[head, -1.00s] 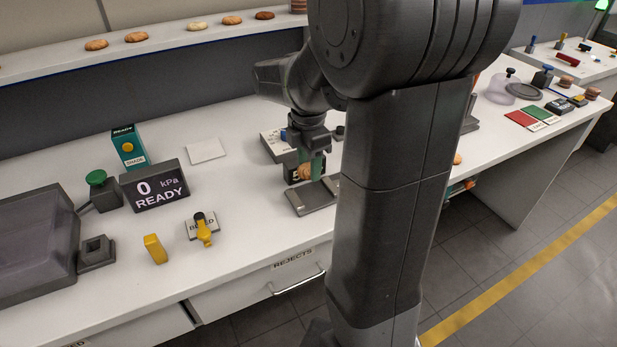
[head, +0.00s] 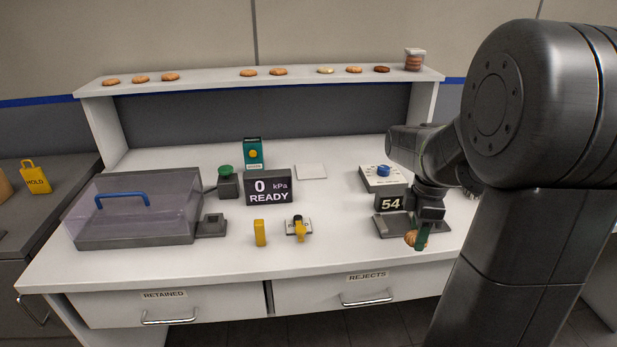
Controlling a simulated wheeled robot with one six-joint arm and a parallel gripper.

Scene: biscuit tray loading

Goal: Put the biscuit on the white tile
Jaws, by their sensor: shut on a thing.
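The biscuit (head: 411,239), round and golden brown, is held in my gripper (head: 421,241) at the right of the head view. The gripper's green fingers are shut on it and hide part of it. They show in front of the grey metal plate (head: 387,228); I cannot tell the exact height above the bench. The white tile (head: 311,171) lies flat and bare on the bench, farther back and to the left of my gripper.
A dark display reading 54 (head: 389,204) and a white box with a blue knob (head: 383,178) stand by the plate. The READY display (head: 268,187), a teal box (head: 253,153) and yellow pieces (head: 260,232) stand left. A biscuit shelf (head: 215,80) runs behind.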

